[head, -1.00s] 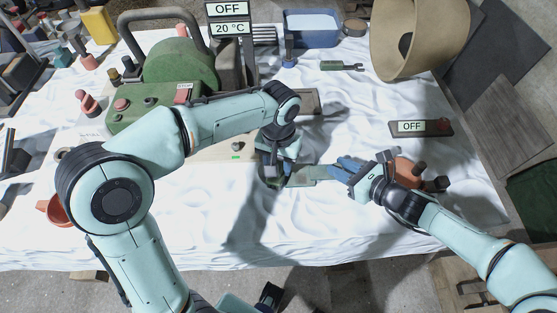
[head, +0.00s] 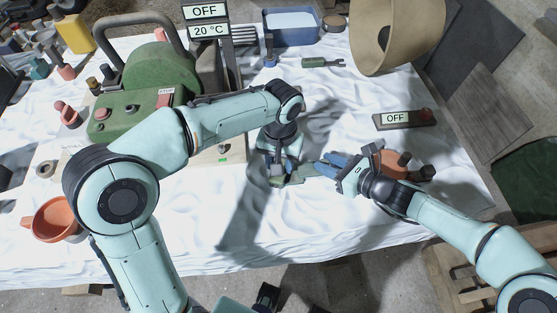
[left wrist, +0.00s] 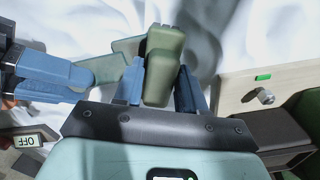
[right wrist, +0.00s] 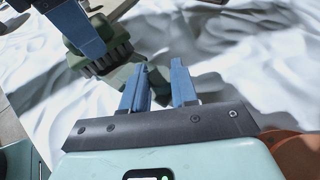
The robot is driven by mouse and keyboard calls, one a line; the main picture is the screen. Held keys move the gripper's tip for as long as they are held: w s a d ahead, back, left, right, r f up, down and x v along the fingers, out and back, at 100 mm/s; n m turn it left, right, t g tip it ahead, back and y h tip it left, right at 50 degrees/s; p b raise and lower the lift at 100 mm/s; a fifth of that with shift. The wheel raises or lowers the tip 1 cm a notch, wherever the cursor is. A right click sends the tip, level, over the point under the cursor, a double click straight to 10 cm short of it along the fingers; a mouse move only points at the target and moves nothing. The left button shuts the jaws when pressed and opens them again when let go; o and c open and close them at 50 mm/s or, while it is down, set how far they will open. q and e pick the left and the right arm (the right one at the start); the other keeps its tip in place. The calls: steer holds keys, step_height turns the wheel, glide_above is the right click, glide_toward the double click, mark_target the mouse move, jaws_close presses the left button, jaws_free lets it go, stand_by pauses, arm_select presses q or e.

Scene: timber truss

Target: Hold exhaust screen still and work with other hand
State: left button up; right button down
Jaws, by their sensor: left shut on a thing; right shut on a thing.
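A thin, pale grey-green flat piece (left wrist: 100,68), which looks like the exhaust screen, sits in my right gripper (head: 335,163). The right gripper's blue fingers are shut on it; they also show in the right wrist view (right wrist: 160,82). My left gripper (head: 278,168) is shut on a chunky olive-green tool (left wrist: 163,60), with dark ridges like bristles on one side (right wrist: 108,58). The flat piece reaches to the olive tool, and the two overlap above the white cloth. I cannot tell whether they touch. Fingers hide part of both.
A green machine (head: 145,90) stands at the left back, beside OFF and 20 °C displays (head: 208,22). An OFF switch box (head: 405,118) and an orange pot (head: 392,160) lie near my right gripper. An orange bowl (head: 55,220) is at the left edge.

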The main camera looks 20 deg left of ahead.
arm_select(q)
steer(key=shift+s+a+f, duration=0.1)
steer(key=shift+s+a, duration=0.4)
steer(key=shift+a, duration=0.25)
steer(key=shift+s+a+f, duration=0.1)
steer(key=shift+s+a, duration=0.35)
steer(key=shift+a, duration=0.3)
steer(key=shift+w+d, duration=0.5)
steer(key=shift+d, duration=0.4)
steer(key=shift+w+d, duration=0.5)
steer(key=shift+d, duration=0.35)
steer(key=shift+s+a+r, duration=0.1)
steer(key=shift+s+a, duration=0.45)
steer(key=shift+a, duration=0.35)
steer(key=shift+s+a, duration=0.5)
steer(key=shift+a, duration=0.4)
steer(key=shift+r, duration=0.1)
step_height(320, 180, up, 7)
arm_select(e)
steer(key=c, duration=0.8)
jaws_free()
